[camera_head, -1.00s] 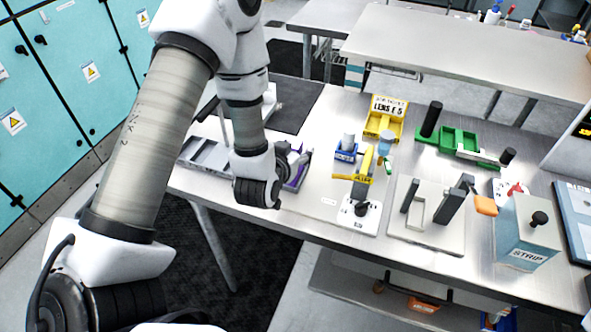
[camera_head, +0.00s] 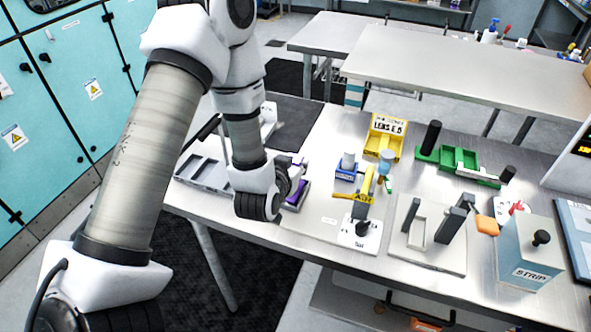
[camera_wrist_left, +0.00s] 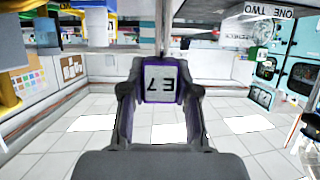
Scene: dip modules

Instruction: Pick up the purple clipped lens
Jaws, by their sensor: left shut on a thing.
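The purple clipped lens (camera_wrist_left: 161,82), a pale square plate with a purple edge and an inverted "E7" mark, sits between my left gripper's two fingers (camera_wrist_left: 160,88) in the left wrist view. The fingers touch its sides and are shut on it. In the head view my left gripper (camera_head: 298,180) is over the left part of the steel table, and a purple patch (camera_head: 297,193) shows beside it. The wrist hides much of that spot, so I cannot tell how far the lens is above the table. My right gripper is not in view.
On the table (camera_head: 320,239) stand a grey compartment tray (camera_head: 205,172), a yellow "LENS E 5" bin (camera_head: 388,137), a small blue holder (camera_head: 347,170), a yellow-handled press (camera_head: 361,215), a grey fixture (camera_head: 428,238), a green holder (camera_head: 458,158) and a "STRIP" box (camera_head: 527,250).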

